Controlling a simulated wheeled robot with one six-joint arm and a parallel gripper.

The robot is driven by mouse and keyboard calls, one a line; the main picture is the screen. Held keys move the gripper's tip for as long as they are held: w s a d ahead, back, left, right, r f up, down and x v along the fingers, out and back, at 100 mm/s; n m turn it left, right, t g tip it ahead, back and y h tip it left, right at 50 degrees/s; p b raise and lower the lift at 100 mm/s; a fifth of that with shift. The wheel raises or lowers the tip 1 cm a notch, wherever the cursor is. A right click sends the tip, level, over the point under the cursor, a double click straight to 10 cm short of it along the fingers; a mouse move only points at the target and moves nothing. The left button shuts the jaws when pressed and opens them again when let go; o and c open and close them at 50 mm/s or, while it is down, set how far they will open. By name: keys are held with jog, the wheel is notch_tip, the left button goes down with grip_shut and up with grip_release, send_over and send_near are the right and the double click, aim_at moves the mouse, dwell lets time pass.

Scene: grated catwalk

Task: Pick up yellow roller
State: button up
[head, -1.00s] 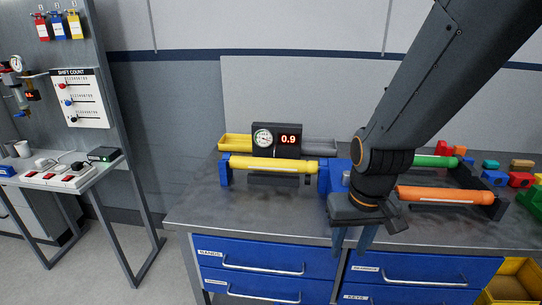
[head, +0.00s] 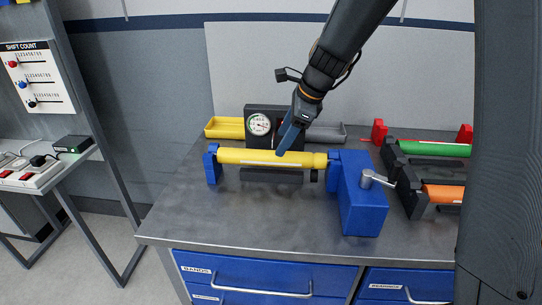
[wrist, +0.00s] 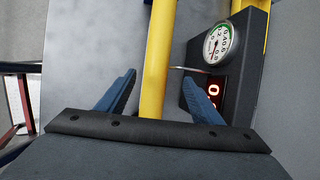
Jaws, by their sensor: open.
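The yellow roller (head: 262,157) lies level in a blue holder on the workbench, between a blue end bracket (head: 212,165) at its left and a blue block (head: 360,195) at its right. My gripper (head: 288,138) is open over the roller, right of its middle in the head view. In the wrist view the yellow roller (wrist: 157,70) runs between the two blue fingers of my gripper (wrist: 163,92), with space on both sides. I cannot tell how far the fingertips are above it.
A dark gauge box (head: 258,124) stands close behind the roller; its dial and red display show near the right finger in the wrist view. A yellow tray (head: 224,128) is behind. Green (head: 432,149) and orange (head: 440,193) rollers lie right. The bench front left is clear.

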jog(key=shift+s+p+x, duration=0.15)
jog(key=shift+p+x, duration=0.2)
jog(key=shift+x, duration=1.4)
jog(key=shift+s+p+x, duration=0.2)
jog(key=shift+p+x, duration=0.1)
jog(key=shift+x, duration=1.4)
jog(key=shift+a, duration=0.2)
grip_shut()
jog(key=shift+w+r, duration=0.1)
jog(key=shift+r, duration=0.05)
notch_tip(320, 180, up, 10)
jog(key=shift+f+b, duration=0.1)
jog(key=shift+b, duration=0.4)
